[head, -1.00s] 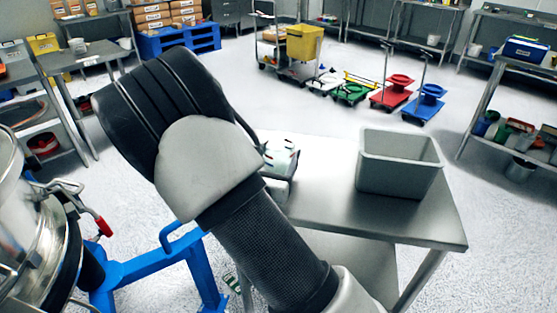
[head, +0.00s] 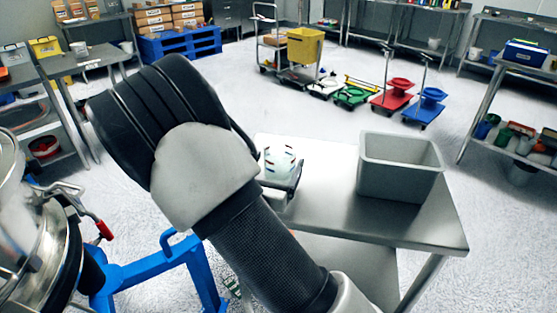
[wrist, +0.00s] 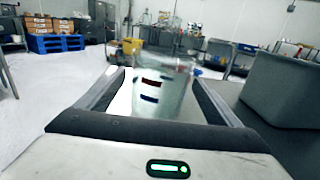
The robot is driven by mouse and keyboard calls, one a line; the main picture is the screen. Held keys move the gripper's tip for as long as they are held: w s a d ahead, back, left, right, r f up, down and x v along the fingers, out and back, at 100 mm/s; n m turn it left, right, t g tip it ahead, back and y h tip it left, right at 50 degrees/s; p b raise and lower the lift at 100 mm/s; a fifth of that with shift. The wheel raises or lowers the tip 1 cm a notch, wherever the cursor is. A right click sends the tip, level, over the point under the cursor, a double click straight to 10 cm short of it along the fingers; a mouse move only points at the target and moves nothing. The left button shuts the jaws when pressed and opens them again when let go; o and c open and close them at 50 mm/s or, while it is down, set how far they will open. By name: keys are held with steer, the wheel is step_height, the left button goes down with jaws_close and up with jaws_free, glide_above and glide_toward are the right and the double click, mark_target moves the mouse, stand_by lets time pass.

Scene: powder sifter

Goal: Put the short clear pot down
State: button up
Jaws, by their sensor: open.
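The short clear pot (head: 279,163) stands upright on the steel table (head: 325,212), near its left side. Small red and dark marks show on its wall. In the wrist view the clear pot (wrist: 163,92) is between the two fingers of my gripper (wrist: 160,95), and the view through it is blurred. My gripper (head: 283,180) is open around the pot, low by the table top. My arm hides part of the table and part of the gripper in the head view. I cannot tell whether a finger touches the pot.
A grey bin (head: 399,168) stands on the table to the right of the pot; it also shows in the wrist view (wrist: 283,88). A steel sifter (head: 35,230) on a blue frame (head: 150,266) is at the left. The table between pot and bin is clear.

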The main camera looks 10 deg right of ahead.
steer(key=p+v, duration=0.1)
steer(key=v, duration=0.9)
steer(key=shift+s+r, duration=0.15)
steer(key=s+d+r+m+g+h, duration=0.1)
steer(key=d+m, duration=0.1)
steer(key=s+d+r+m+g+h, duration=0.1)
steer(key=d+m+g, duration=0.1)
steer(key=d, duration=0.1)
steer(key=s+d+r+m+g+h, duration=0.1)
steer(key=d+m+g+h, duration=0.1)
steer(key=d+m, duration=0.1)
steer(key=shift+s+d+r, duration=0.1)
steer(key=shift+d+r, duration=0.1)
steer(key=shift+r, duration=0.15)
steer(key=s+d+m+g, duration=0.1)
steer(key=d+m, duration=0.1)
steer(key=s+d+r+m+g, duration=0.1)
steer(key=s+d+g, duration=0.1)
steer(key=shift+m+h, duration=0.3)
steer(key=shift+m, duration=0.1)
steer(key=s+d+r+m+g+y, duration=0.1)
steer(key=s+r+m+g+y, duration=0.1)
steer(key=s+m+g+y, duration=0.85)
steer(key=s+a+r+m+t+y, duration=0.3)
steer(key=a+r+m+t, duration=0.3)
steer(key=r+m+t, duration=0.2)
steer(key=shift+a+m, duration=0.2)
steer(key=shift+m, duration=0.35)
steer(key=shift+s+f, duration=0.1)
